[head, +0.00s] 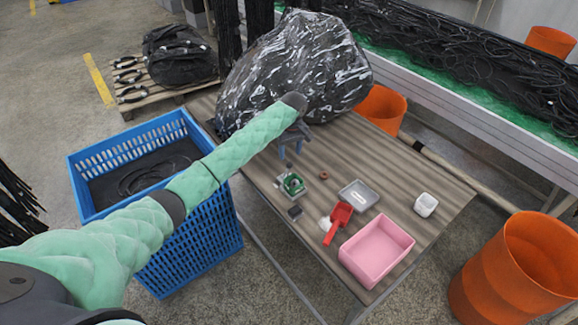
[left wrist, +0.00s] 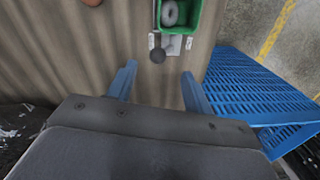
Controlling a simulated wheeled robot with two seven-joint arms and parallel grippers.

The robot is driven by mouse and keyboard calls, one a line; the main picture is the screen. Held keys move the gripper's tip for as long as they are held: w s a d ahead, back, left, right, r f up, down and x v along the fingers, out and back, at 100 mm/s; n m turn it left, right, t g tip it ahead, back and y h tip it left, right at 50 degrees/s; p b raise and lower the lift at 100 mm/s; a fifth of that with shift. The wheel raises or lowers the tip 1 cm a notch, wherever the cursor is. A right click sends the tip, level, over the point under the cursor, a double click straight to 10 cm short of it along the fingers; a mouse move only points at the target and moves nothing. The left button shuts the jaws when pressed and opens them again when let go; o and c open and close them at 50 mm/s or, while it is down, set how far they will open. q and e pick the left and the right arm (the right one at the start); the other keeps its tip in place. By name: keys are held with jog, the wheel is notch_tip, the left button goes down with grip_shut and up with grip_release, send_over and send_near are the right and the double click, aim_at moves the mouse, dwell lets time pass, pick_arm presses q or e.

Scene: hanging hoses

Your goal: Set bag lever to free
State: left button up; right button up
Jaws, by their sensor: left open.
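A small device with a green box (head: 292,184) sits on the wooden table, and its green box (left wrist: 181,14) also shows at the top of the left wrist view. A grey ring-like piece lies inside the box. My left gripper (head: 291,147) is above the table at the device's far side, pointing down. Its two blue fingers (left wrist: 159,71) are open and empty.
A large black wrapped bag (head: 298,70) stands at the table's back. A grey tray (head: 358,195), red scoop (head: 339,219), pink bin (head: 376,250) and white cup (head: 425,205) are right of the device. A blue crate (head: 190,240) stands left of the table.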

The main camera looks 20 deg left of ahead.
aim_at(289, 163)
pick_arm(q)
jog(key=shift+f+n, duration=0.1)
jog(key=shift+n, duration=0.3)
jog(key=shift+f, duration=0.3)
jog(key=shift+s+a+f+p, duration=0.1)
jog(key=shift+f+p, duration=0.65)
jog(key=shift+f, duration=1)
jog(key=shift+s+a+f+p, duration=0.1)
jog(key=shift+f+p, duration=0.65)
jog(key=shift+f, duration=1)
pick_arm(e)
jog(key=s+d+f, duration=0.1)
jog(key=s, duration=0.5)
jog(key=shift+s+d+f, duration=0.15)
jog(key=shift+s+f, duration=0.1)
jog(key=shift+s, duration=0.1)
pick_arm(q)
jog(key=shift+c, duration=0.4)
